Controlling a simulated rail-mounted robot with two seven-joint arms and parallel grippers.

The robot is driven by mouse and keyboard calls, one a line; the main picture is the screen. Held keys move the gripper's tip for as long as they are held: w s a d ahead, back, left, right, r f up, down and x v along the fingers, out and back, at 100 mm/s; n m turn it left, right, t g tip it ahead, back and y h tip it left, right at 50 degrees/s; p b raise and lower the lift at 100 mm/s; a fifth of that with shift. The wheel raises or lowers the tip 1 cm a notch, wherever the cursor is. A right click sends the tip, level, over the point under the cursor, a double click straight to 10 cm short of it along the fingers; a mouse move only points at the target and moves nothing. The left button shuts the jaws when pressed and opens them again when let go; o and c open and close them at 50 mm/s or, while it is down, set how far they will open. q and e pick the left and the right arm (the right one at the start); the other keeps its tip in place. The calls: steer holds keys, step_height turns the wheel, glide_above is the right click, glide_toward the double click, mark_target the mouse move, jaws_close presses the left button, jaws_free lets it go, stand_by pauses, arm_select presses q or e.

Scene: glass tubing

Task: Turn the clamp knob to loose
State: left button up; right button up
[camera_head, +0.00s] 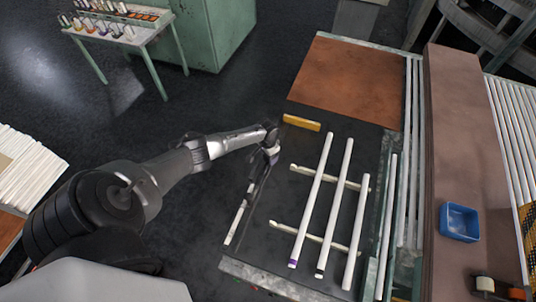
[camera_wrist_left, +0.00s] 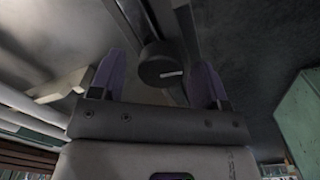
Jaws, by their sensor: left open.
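The clamp knob (camera_wrist_left: 160,72) shows in the left wrist view as a dark round cap with a short white mark on its face. It sits beyond and between the two fingers of my left gripper (camera_wrist_left: 158,70), which is open, with a finger on either side. I cannot tell whether the fingers touch it. In the head view my left gripper (camera_head: 268,152) is at the left edge of the dark bench top (camera_head: 345,128), above a narrow metal rail (camera_head: 238,218). The knob is not clearly visible there, probably hidden by the gripper. My right gripper is not in view.
Three white glass tubes (camera_head: 312,200) lie across two pale support bars (camera_head: 290,232) right of the gripper. A yellow block (camera_head: 301,123) lies close behind it. A blue tray (camera_head: 459,222) stands far right. Open floor lies left of the bench.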

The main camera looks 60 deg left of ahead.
arm_select(q)
steer(key=shift+r, duration=0.25)
step_height(320, 180, up, 13)
steer(key=shift+a+r, duration=0.15)
steer(key=shift+a, duration=0.05)
stand_by(0.4)
stand_by(0.6)
